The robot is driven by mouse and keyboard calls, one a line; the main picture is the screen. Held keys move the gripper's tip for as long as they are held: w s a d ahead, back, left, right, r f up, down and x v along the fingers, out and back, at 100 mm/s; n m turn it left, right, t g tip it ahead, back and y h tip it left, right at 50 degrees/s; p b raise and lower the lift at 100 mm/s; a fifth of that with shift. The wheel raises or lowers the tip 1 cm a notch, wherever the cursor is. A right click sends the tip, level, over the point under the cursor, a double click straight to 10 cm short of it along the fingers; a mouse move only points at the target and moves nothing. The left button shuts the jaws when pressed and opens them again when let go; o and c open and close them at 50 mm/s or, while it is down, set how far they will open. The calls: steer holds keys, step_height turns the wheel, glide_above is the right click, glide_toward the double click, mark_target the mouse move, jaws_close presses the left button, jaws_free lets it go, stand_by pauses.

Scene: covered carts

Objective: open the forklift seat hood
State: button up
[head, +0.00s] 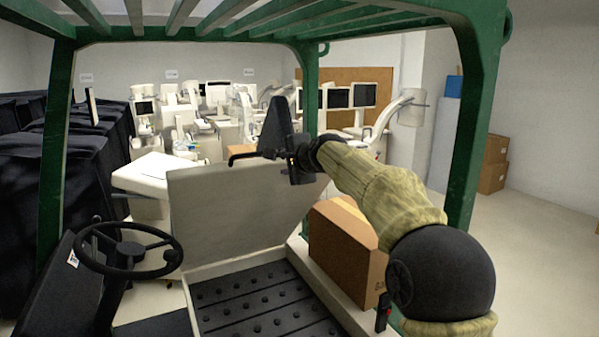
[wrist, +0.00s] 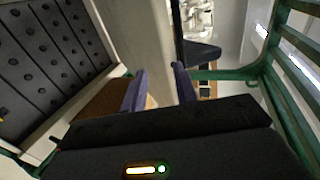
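The forklift seat hood (head: 225,205) is a pale panel, tilted up steeply at the back of the black studded surface (head: 255,300). A dark upright part (head: 277,125), probably the seat, rises behind its top edge. My gripper (head: 292,163) is at the hood's upper right corner; its fingertips are hard to make out in the head view. In the wrist view, my gripper's two purple fingers (wrist: 160,88) stand apart. The pale hood panel (wrist: 142,40) runs behind and between them, and I see nothing clamped. I cannot tell whether a finger touches the panel.
Green forklift posts (head: 478,110) and roof bars surround the area. A steering wheel (head: 130,250) is at the left, and a cardboard box (head: 347,250) sits right of the hood below my arm. Black covered carts (head: 50,190) stand at left.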

steer(key=b+v, duration=0.3)
steer(key=v, duration=0.5)
steer(key=shift+w+f, duration=0.1)
steer(key=s+d+f+n+g+h+b, duration=0.1)
steer(key=s+d+f+n, duration=0.15)
steer(key=f, duration=0.65)
steer(key=s+d+f+n+g+h+b, duration=0.1)
steer(key=s+d+f+g+h+b, duration=0.2)
steer(key=f, duration=0.6)
steer(key=s+d+f+n, duration=0.2)
steer(key=s+d+f, duration=0.15)
steer(key=f, duration=0.55)
steer(key=s+d+f+n+g+h+b, duration=0.1)
steer(key=s+d+f+n+g, duration=0.1)
steer(key=s+f, duration=0.9)
steer(key=s+d+f+n+g+h+b, duration=0.1)
steer(key=s+d+f+n+g+b, duration=0.1)
steer(key=s+d+f, duration=0.5)
steer(key=s+f+n+g, duration=0.1)
steer(key=s+f+n, duration=0.1)
steer(key=s+f, duration=0.2)
steer(key=shift+s+n+g+h, duration=0.3)
steer(key=shift+s+n+h, duration=0.05)
steer(key=shift+s+h, duration=0.1)
